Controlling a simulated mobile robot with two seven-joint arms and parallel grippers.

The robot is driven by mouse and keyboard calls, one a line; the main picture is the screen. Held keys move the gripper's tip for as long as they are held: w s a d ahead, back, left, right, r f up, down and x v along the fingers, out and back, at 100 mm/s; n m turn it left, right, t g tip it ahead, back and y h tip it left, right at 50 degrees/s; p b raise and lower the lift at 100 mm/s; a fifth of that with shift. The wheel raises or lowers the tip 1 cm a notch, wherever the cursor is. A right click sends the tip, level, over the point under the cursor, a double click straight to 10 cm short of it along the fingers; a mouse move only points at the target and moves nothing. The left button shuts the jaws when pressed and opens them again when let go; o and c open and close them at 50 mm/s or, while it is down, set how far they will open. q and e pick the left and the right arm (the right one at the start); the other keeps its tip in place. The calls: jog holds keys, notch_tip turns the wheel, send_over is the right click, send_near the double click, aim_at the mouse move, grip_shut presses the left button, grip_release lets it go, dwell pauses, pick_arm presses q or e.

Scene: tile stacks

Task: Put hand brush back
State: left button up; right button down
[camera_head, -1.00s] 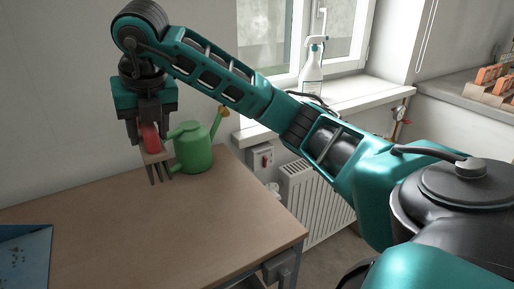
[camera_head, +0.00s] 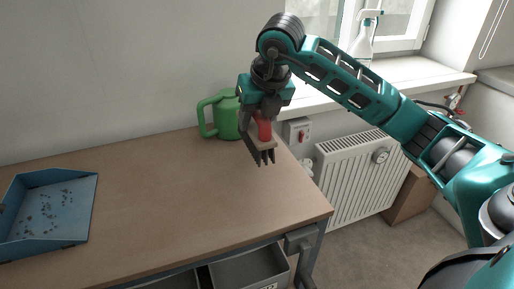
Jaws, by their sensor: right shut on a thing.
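The hand brush (camera_head: 259,148) has a red handle, a light wooden block and dark bristles pointing down. My right gripper (camera_head: 262,120) is shut on its red handle. The brush is held up near the back right part of the table (camera_head: 190,205), in front of and to the right of the green watering can (camera_head: 210,118), partly covering it. A gap between bristles and tabletop is hard to judge. My left gripper is not in view.
A blue dustpan (camera_head: 75,188) with dark crumbs lies at the table's left. An open drawer (camera_head: 250,268) shows under the front edge. A radiator (camera_head: 350,180) and a windowsill with a spray bottle (camera_head: 364,45) are at the right. The middle of the tabletop is clear.

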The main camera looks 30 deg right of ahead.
notch_tip(320, 180, down, 7)
jog(key=shift+f, duration=0.1)
dwell(0.3)
jog(key=shift+f+b, duration=0.1)
jog(key=shift+b, duration=0.25)
jog(key=c, duration=0.6)
grip_release()
jog(key=shift+o, duration=0.2)
